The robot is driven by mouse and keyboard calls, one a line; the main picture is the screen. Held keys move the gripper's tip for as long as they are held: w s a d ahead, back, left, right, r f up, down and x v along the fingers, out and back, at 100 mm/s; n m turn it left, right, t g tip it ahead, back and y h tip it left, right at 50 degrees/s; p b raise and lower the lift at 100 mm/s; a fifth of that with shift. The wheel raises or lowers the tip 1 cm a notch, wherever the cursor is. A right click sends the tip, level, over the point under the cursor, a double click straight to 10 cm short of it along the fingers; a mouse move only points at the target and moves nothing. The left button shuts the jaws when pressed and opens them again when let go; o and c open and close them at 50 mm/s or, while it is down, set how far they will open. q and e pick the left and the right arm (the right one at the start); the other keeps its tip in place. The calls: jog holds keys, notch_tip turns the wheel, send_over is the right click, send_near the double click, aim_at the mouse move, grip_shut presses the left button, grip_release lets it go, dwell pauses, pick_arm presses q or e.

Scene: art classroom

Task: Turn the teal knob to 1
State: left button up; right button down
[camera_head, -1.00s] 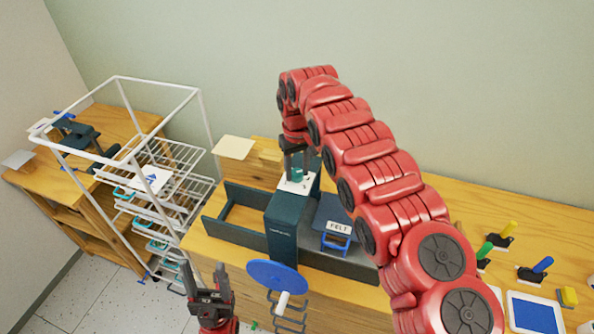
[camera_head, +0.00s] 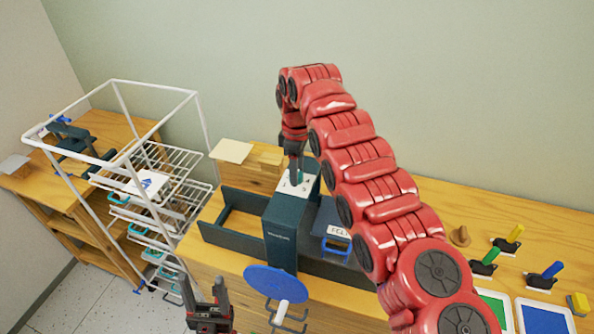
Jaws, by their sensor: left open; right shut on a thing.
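The dark press (camera_head: 283,230) stands on the wooden bench with a white dial plate (camera_head: 299,188) on its top. The plate has small dark marks, too small to read. My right gripper (camera_head: 295,178) points straight down over the plate and is shut on the teal knob, which its fingers almost wholly hide. Its two fingers line up nearly one behind the other in this view. I cannot tell which number the knob points to. My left gripper (camera_head: 206,290) is open and empty, low in front of the bench, left of the blue disc.
A blue round disc (camera_head: 275,282) on a white handle is at the bench front. A white wire rack (camera_head: 172,185) stands on the left. A blue-framed FELT block (camera_head: 337,244) sits right of the press, partly behind my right arm. Stamps and framed trays (camera_head: 541,318) lie on the right.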

jog(key=n, duration=0.5)
jog(key=shift+n+p, duration=0.3)
jog(key=shift+p, duration=0.05)
jog(key=n, duration=0.5)
jog(key=shift+p, duration=0.35)
jog(key=n, duration=0.6)
jog(key=shift+a, duration=0.1)
jog(key=n+p, duration=0.1)
jog(key=n, duration=0.4)
jog(key=shift+f+n, duration=0.1)
jog(key=shift+n, duration=0.2)
jog(key=shift+c, duration=1.8)
grip_release()
jog(key=shift+w, duration=0.1)
